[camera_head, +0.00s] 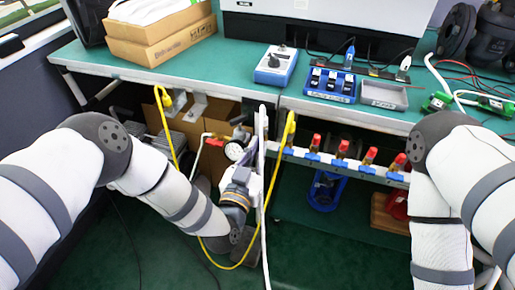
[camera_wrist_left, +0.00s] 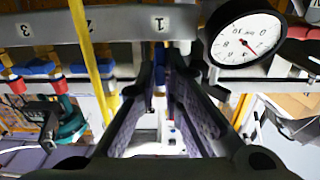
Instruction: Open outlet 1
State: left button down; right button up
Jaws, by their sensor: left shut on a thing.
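The outlet rail (camera_head: 330,160) runs under the bench's front edge, with several valves with red handles (camera_head: 342,148) on blue bodies. In the left wrist view the rail (camera_wrist_left: 120,27) appears upside down, with number labels 3, 2 and 1 (camera_wrist_left: 159,23). My left gripper (camera_wrist_left: 166,62) has its two fingers close together just below label 1, shut on the outlet 1 valve, which the fingers mostly hide. In the head view my left gripper (camera_head: 251,157) is at the rail's left part, partly behind a white hose. My right arm shows at the right; its gripper is out of view.
A round pressure gauge (camera_wrist_left: 246,40) is close beside my left gripper; it also shows in the head view (camera_head: 234,151). A yellow hose (camera_head: 275,190) and a white hose (camera_head: 263,200) hang close by. The green bench top (camera_head: 225,75) is above, with boxes and instruments.

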pick_arm(q)
jog(key=shift+s+f, duration=0.1)
jog(key=shift+f, duration=0.05)
dwell(0.3)
jog(key=c, duration=1.7)
grip_release()
jog(key=v, duration=1.2)
